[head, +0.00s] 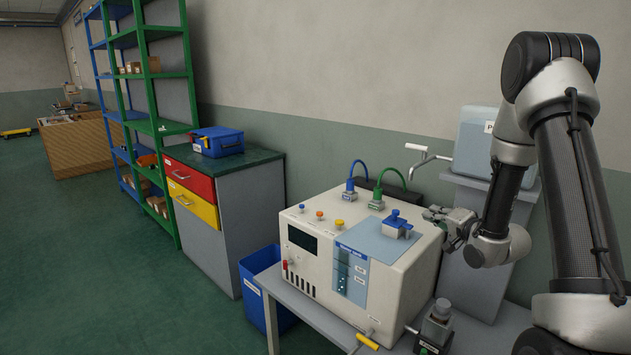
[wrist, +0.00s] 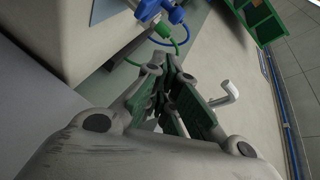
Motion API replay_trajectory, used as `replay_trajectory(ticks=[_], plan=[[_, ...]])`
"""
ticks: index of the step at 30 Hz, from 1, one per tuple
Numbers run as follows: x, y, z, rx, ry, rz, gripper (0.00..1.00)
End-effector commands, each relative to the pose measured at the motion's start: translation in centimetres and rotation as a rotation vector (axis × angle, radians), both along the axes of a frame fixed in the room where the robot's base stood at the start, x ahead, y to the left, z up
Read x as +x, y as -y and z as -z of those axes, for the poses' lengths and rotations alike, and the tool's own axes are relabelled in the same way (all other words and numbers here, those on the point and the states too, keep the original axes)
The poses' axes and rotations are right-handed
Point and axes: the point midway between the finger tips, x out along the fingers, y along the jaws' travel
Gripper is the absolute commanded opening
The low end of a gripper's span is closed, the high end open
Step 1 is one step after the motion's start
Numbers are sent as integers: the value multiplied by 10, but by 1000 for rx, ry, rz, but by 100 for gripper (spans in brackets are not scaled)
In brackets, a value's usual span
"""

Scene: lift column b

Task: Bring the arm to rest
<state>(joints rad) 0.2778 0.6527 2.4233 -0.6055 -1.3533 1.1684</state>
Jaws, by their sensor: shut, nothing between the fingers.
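My gripper (head: 432,214) is at the right side of the cream machine (head: 315,264), close to its top right edge in the head view. I cannot tell whether it touches the machine. My arm is bent, coming down from the upper right. In the wrist view my gripper (wrist: 172,72) shows its fingers close together with nothing held. The machine's pale side (wrist: 85,35) fills the upper left there.
The machine stands on a grey table (head: 312,311) with a small dark device (head: 437,325) at the front right. A drawer cabinet (head: 262,190) and green shelves (head: 170,128) are at left. The green floor (head: 120,290) is open.

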Motion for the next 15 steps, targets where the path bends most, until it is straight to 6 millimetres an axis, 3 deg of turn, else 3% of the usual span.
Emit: replay_trajectory(ticks=[1, 5, 8, 11, 15], plan=[[2, 1, -23, -107, -14, 10, 0], [-12, 13, -62, -386, -114, 43, 0], [-38, 22, -92, -563, -205, 57, 0], [-75, 28, -119, -708, -304, 53, 0], [-145, 28, -148, -858, -450, 2, 0]])
